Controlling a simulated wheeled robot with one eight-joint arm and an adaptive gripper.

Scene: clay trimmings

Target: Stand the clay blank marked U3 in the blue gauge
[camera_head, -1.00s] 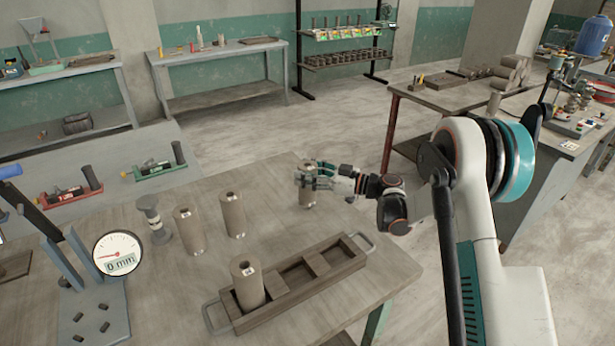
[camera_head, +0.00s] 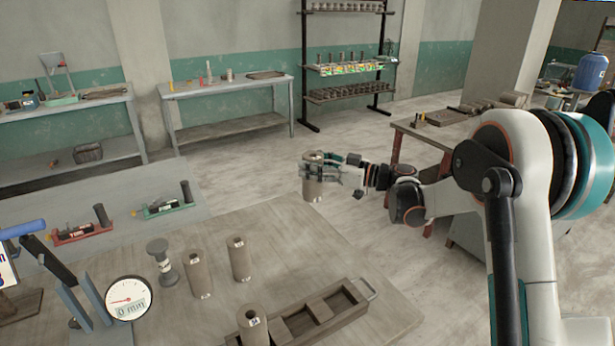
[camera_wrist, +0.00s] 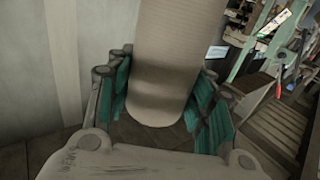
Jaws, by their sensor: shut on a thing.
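My gripper (camera_head: 320,170) is shut on a brown clay blank (camera_head: 312,188), upright, apparently clear of the table beyond its far edge. The wrist view shows the blank (camera_wrist: 163,60) between the green-padded fingers (camera_wrist: 160,105). I cannot read a mark on it. Two other marked blanks (camera_head: 198,275) (camera_head: 239,260) stand on the table, and a third (camera_head: 253,328) stands in the tray; their marks are too small to read. A gauge with a blue handle (camera_head: 22,229) is partly in view at the left edge; I cannot tell whether it is the blue gauge.
A wooden tray (camera_head: 352,318) with compartments lies at the table's front. A spool-shaped stand (camera_head: 162,262), a 0 mm dial (camera_head: 129,300), a red-based fixture (camera_head: 80,236) and a green-based fixture (camera_head: 165,209) are at left. The table's far right part (camera_head: 300,245) is clear.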

